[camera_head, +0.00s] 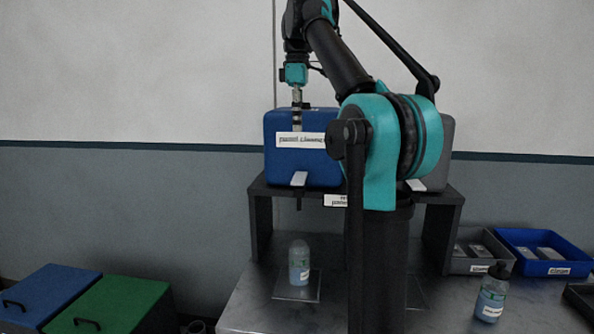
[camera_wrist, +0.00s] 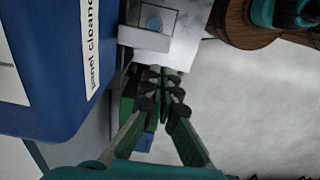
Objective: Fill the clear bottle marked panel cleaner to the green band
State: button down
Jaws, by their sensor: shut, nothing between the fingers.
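The clear bottle (camera_head: 299,262) stands upright on a metal plate (camera_head: 297,289) below the blue container (camera_head: 279,165) labelled panel cleaner. Its lower part looks pale blue; the green band and liquid level are too small to tell. A white tap lever (camera_head: 299,179) sticks out at the container's lower front, above the bottle. My gripper (camera_head: 297,127) is shut and empty in front of the container's label, above the lever. In the wrist view my gripper (camera_wrist: 165,85) is beside the white lever (camera_wrist: 145,39); a round blue shape beyond it may be the bottle from above.
A grey container (camera_head: 436,160) with its own white lever (camera_head: 416,185) is partly hidden by my arm. A dark-capped bottle (camera_head: 490,293) stands at right, near grey (camera_head: 470,266) and blue (camera_head: 560,270) bins. Blue (camera_head: 48,291) and green (camera_head: 122,305) lidded boxes are lower left.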

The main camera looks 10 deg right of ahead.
jog(key=shift+s+d, duration=0.1)
jog(key=shift+d, duration=0.05)
send_near(298, 180)
jog(key=f, duration=0.7)
jog(key=shift+s, duration=0.2)
dwell(0.5)
